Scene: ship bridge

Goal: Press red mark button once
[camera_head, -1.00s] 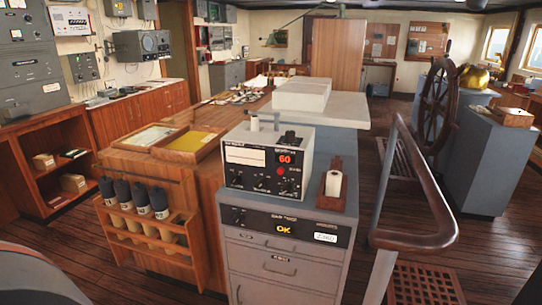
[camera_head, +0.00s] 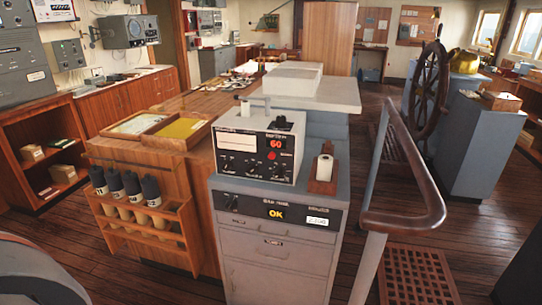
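The red button (camera_head: 271,155) is a small round spot on the dark front panel of a grey instrument box (camera_head: 260,118). It sits just below a display with red digits reading 60 (camera_head: 275,142). Several black knobs line the lower part of the panel, and a blank white label is at its left. The box stands on a grey drawer cabinet (camera_head: 270,271) with a yellow OK sign on its front. Neither of my grippers is in view, and nothing covers the button.
A roll on a wooden stand (camera_head: 323,174) is right of the box. A handrail (camera_head: 403,222) rises at the right, with a ship's wheel (camera_head: 430,95) behind. A wooden rack of dark cylinders (camera_head: 140,222) is at the left. Open plank floor shows in front.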

